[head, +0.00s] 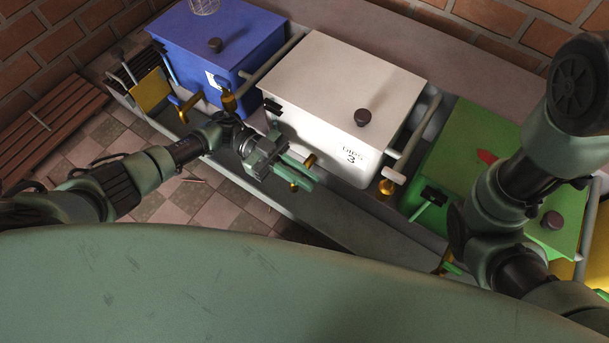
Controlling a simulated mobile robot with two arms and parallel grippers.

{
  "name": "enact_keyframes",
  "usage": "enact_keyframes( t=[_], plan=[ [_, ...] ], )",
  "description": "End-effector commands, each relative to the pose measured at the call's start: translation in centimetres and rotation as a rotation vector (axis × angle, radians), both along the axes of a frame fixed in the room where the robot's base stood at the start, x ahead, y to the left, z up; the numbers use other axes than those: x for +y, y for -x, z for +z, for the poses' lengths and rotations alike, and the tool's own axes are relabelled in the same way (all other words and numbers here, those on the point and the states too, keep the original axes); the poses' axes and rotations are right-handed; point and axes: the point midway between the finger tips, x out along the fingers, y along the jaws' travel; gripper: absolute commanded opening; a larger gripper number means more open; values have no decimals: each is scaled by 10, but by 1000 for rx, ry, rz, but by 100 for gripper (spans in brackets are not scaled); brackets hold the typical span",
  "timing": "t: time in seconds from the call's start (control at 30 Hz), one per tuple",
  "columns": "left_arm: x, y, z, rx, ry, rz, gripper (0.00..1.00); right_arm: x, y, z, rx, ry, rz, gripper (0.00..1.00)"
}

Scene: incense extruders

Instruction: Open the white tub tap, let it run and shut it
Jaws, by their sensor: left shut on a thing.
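My left gripper (303,171) is at the lower front of this tub. It is shut on the white tub tap (310,161), whose brass shows beside the green fingers, with more brass just below them. The fingers hide most of the tap, so its handle angle and any flow cannot be made out.
A blue tub (215,40) stands left of the white one, with a brass tap in front. A green tub (470,150) stands to the right, partly behind my right arm. A grey trough (350,225) runs along the front. A wooden slatted bench (50,130) is at left.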

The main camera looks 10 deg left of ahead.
Motion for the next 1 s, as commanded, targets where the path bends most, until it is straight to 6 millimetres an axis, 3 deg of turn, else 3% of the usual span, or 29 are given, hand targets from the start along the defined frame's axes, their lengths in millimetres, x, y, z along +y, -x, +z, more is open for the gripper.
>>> enact_keyframes(
  t=[0.37, 0.4, 0.47, 0.8, 1.0],
  plan=[
    [1, 0, -1, 0, -2, -4, 0, 0, -1, 0, 1, 1, 1, 36],
    [1, 0, 0, 1, -1, -3, 22, 0, 0, 0, 1, 1, 1, 36],
    [0, 0, 0, 1, -1, -3, 33, 0, -1, 0, 1, 1, 1, 36],
    [3, -1, 0, 1, -1, -2, 33, 0, -1, 1, 2, 1, 1, 36],
    [28, -12, 2, 1, -4, 1, 33, 0, -1, 8, 2, 1, 1, 36]
  ],
)
